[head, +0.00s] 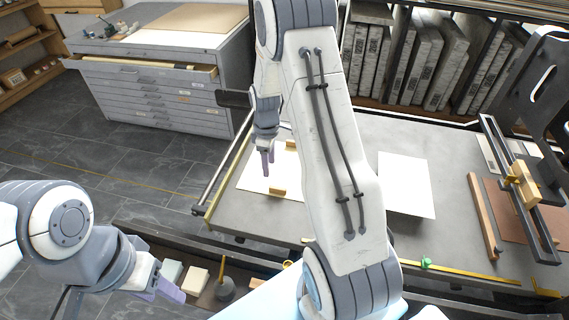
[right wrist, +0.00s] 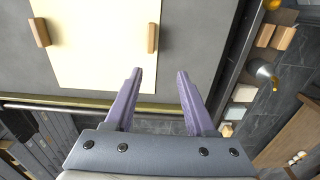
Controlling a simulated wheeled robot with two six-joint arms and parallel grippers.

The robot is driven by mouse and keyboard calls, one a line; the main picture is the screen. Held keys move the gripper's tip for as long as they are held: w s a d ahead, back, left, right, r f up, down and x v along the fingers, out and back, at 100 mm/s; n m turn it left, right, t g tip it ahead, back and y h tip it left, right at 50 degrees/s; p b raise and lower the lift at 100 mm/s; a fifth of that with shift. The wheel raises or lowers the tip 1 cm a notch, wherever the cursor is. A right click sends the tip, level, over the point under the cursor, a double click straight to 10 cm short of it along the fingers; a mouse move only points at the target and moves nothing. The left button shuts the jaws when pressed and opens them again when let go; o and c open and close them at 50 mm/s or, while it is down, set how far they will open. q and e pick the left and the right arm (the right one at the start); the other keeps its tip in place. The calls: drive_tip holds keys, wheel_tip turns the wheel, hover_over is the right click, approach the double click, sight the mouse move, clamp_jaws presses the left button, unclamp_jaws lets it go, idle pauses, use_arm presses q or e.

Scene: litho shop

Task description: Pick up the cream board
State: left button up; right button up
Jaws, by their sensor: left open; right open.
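The cream board (head: 262,172) is a flat pale sheet lying on the grey table at its left end; it also shows in the right wrist view (right wrist: 95,55). Two small wooden blocks (right wrist: 152,38) (right wrist: 40,32) sit at its opposite edges. My right gripper (head: 267,160) is open and empty above the board, pointing down. In the right wrist view (right wrist: 159,73) its left finger overlaps the board near a corner, and its right finger is past the board's edge. My left gripper (head: 168,284) is open and empty, low at the left, away from the board. My right arm hides the table's middle.
A white sheet (head: 407,186) lies right of my arm on the grey table (head: 445,235). A wooden bar (head: 484,218) and a black frame press (head: 520,185) stand further right. A brass strip (head: 470,272) runs along the front edge. A grey drawer cabinet (head: 150,95) stands behind.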

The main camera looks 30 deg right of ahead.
drive_tip(key=d+f, duration=0.2)
drive_tip(key=d, duration=0.2)
drive_tip(key=p, duration=0.1)
hover_over(281, 188)
drive_tip(key=f, duration=0.5)
drive_tip(key=shift+w, duration=0.25)
drive_tip(key=f, duration=0.1)
drive_tip(key=f+p, duration=0.1)
drive_tip(key=f, duration=0.3)
drive_tip(key=shift+s+f+p, duration=0.1)
drive_tip(key=shift+s+p, duration=0.3)
drive_tip(key=shift+f, duration=0.25)
drive_tip(key=shift+w, duration=0.1)
clamp_jaws()
